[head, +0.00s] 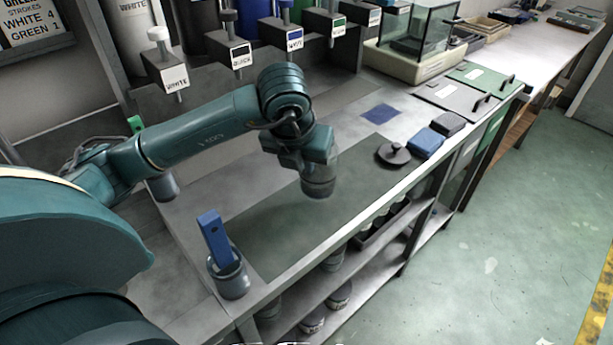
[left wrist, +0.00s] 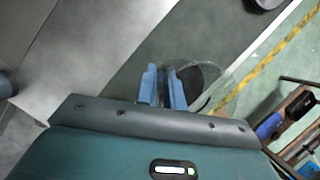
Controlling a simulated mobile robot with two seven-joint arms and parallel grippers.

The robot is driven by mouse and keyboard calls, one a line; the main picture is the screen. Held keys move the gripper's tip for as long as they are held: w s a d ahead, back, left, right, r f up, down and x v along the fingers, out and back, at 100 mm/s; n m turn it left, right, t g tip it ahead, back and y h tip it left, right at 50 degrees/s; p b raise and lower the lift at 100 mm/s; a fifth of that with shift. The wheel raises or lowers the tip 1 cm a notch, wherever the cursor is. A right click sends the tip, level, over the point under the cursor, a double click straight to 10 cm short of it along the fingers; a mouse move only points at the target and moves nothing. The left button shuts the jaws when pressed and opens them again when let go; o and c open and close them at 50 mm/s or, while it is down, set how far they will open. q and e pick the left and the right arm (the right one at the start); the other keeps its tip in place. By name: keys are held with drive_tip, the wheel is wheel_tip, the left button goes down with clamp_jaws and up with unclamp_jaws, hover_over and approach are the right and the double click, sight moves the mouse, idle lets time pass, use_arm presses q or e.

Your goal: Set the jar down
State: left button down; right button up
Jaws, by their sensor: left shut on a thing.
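The jar (head: 321,184) is clear glass and looks upright below my left gripper (head: 310,166), over the dark mat (head: 270,235) on the bench. My left gripper is shut on the jar. In the left wrist view, its two blue fingers (left wrist: 163,88) are close together, with the curved clear wall of the jar (left wrist: 222,88) beside and beyond them. Whether the jar's base touches the mat I cannot tell. My right gripper is in neither view.
A dark knobbed lid (head: 394,155) lies right of the jar, near a blue block (head: 427,143) and a dark block (head: 448,123). A blue square (head: 380,113) lies behind. A grey pot (head: 231,278) holding a blue piece stands front left. Labelled dispensers (head: 174,78) line the back.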

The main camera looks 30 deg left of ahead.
sight(303, 177)
use_arm(q)
wheel_tip(303, 177, down, 4)
drive_tip(key=shift+r, duration=0.15)
drive_tip(key=shift+f, duration=0.25)
drive_tip(key=c, duration=1.5)
unclamp_jaws()
drive_tip(key=shift+r, duration=0.15)
drive_tip(key=v, duration=1.2)
